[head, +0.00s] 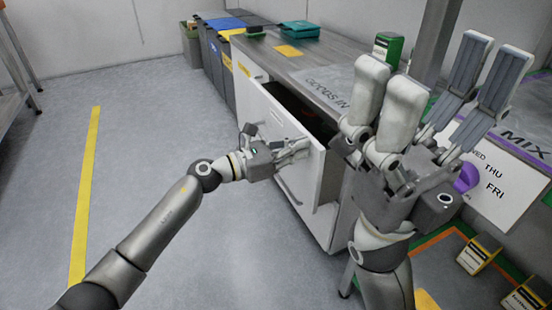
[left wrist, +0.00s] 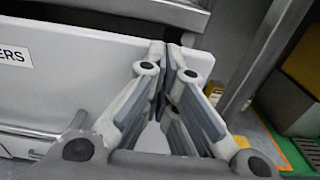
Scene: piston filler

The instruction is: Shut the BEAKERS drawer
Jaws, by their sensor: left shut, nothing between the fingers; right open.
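The BEAKERS drawer (head: 256,106) is a white-fronted drawer in the cabinet under the steel worktop. It stands open, with a dark gap (head: 290,104) behind its front panel. In the left wrist view the drawer front (left wrist: 85,75) fills the left side, with a label ending in "ERS" (left wrist: 12,56). My left gripper (head: 304,146) is shut and empty, its fingers at the drawer front near the right end. In the left wrist view its fingertips (left wrist: 166,55) overlap the panel; I cannot tell whether they touch. My right gripper (head: 430,75) is raised, open and empty.
The steel worktop (head: 325,66) lies above the drawer, with a teal case (head: 300,29) on it. Bins (head: 222,60) stand beyond the cabinet. A sign board (head: 497,185) and small yellow-black boxes (head: 479,254) are at the right. The floor left of the drawer is clear.

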